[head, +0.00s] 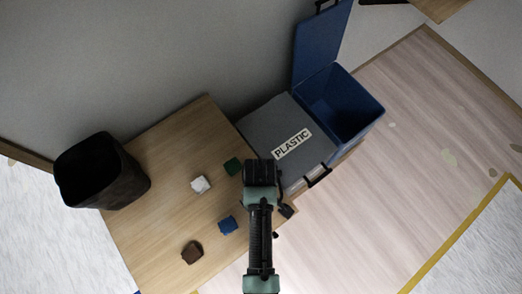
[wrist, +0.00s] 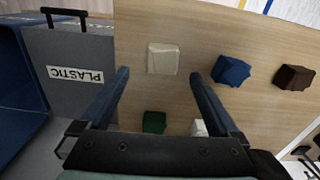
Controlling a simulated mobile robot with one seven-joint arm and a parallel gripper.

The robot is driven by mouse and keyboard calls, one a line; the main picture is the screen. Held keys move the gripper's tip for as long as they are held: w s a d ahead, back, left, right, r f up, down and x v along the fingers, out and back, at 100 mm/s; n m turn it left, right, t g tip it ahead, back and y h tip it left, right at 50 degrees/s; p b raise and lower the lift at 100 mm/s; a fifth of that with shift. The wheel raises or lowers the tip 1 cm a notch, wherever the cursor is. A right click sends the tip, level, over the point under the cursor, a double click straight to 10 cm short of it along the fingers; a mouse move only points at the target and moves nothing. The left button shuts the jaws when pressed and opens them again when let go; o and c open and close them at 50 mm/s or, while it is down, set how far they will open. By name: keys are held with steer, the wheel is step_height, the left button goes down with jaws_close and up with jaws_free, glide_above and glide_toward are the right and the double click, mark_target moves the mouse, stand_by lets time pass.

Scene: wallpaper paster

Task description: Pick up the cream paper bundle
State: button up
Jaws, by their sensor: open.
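The cream paper bundle (wrist: 163,58), a small crumpled block, lies on the wooden table top in the wrist view. It lies just beyond the fingertips of my gripper (wrist: 158,76), roughly in line with the gap between them. My gripper is open and nothing is between its fingers. In the head view my gripper (head: 261,172) is over the table's right part, and my arm appears to hide the cream bundle there.
A white bundle (head: 201,184), green bundle (head: 233,166), blue bundle (head: 228,225) and brown bundle (head: 192,252) lie apart on the table (head: 150,170). A black bin (head: 100,175) stands left. A grey PLASTIC bin (head: 265,118) and open blue bin (head: 365,95) stand beyond the table.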

steer(key=shift+s+f, duration=0.15)
steer(key=shift+f, duration=2.2)
steer(key=c, duration=1.4)
